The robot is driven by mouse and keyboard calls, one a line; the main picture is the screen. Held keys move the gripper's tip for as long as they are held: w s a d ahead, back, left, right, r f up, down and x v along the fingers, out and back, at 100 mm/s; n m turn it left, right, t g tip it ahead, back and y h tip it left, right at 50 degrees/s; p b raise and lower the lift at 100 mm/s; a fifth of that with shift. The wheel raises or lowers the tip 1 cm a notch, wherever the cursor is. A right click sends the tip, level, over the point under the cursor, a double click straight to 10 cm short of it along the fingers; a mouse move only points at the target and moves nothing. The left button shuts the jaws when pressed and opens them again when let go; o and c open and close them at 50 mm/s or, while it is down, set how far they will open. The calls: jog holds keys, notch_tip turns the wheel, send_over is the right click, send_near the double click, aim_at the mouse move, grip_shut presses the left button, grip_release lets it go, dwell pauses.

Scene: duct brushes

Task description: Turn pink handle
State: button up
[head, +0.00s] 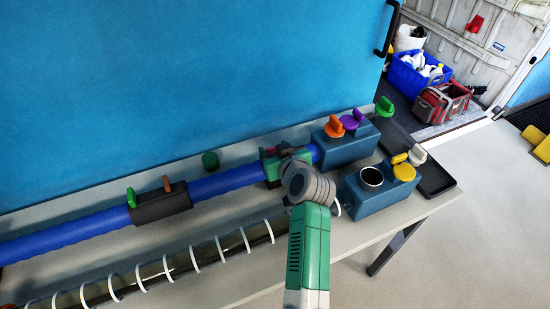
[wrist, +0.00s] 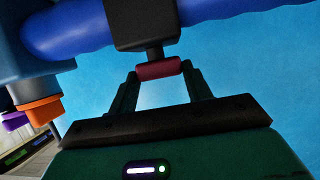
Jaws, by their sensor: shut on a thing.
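The pink handle (wrist: 158,69) is a short dark-pink bar on a stem under a black block (wrist: 140,22) on the blue pipe in the wrist view. My gripper (wrist: 160,75) has its two green fingers at the ends of the bar and is shut on it. In the head view a bit of the pink handle (head: 270,150) shows beside my gripper (head: 272,160) at the blue pipe. My wrist and gripper hide most of the block there.
The blue pipe (head: 225,181) runs along the table into a blue box (head: 345,149) with orange and purple handles. A black block (head: 160,207) carries green and brown handles. A clear ringed tube (head: 180,266) lies in front. A second box (head: 372,196) stands right of my arm.

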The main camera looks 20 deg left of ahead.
jog(key=shift+f, duration=0.1)
dwell(0.3)
jog(key=o, duration=1)
jog(key=shift+s+d+r, duration=0.15)
jog(key=shift+d+r, duration=0.05)
jog(key=shift+r, duration=0.1)
jog(key=p+v, duration=0.2)
jog(key=v, duration=0.5)
